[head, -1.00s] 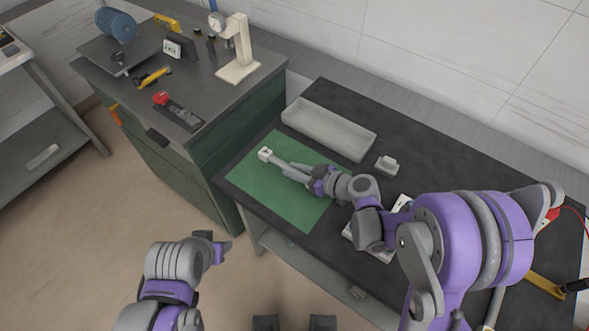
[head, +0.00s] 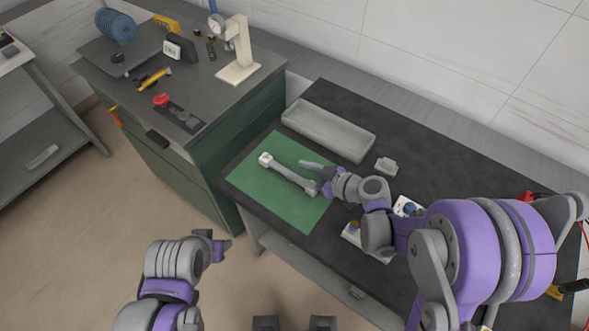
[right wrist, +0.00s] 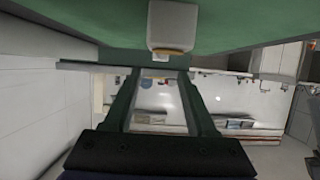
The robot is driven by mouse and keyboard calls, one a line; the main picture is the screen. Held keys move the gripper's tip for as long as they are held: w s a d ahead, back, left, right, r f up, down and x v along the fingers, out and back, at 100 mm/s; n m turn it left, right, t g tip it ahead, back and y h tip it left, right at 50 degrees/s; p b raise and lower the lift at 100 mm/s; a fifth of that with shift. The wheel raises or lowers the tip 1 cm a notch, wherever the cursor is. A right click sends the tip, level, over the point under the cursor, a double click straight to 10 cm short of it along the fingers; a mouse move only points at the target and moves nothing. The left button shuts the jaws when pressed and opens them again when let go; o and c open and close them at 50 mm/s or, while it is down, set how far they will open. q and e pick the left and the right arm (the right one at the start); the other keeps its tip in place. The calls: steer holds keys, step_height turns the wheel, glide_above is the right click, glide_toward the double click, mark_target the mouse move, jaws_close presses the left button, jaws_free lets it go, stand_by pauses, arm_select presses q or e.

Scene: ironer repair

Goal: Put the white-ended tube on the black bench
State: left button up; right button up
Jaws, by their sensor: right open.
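The white-ended tube (head: 288,175) is grey and lies on the green mat (head: 308,213) on the black bench (head: 450,180). Its white end (head: 265,158) points to the upper left. My right gripper (head: 309,178) is open at the tube's lower right end, with one finger above the tube in the picture and the other beside its near end. In the right wrist view a grey block-like end (right wrist: 172,25) shows ahead of the open fingers, against the green mat. My left gripper (head: 220,245) hangs over the floor; its jaws cannot be made out.
A grey tray (head: 328,132) and a small grey block (head: 386,166) stand behind the mat. White items, partly hidden, lie by my right forearm. A green cabinet (head: 250,125) with tools and a cream stand (head: 240,55) is at left. The mat's left part is bare.

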steer(key=v, duration=0.9)
steer(key=shift+s+f, duration=0.1)
steer(key=shift+s, duration=0.05)
steer(key=shift+s+d, duration=0.1)
steer(key=shift+d, duration=0.05)
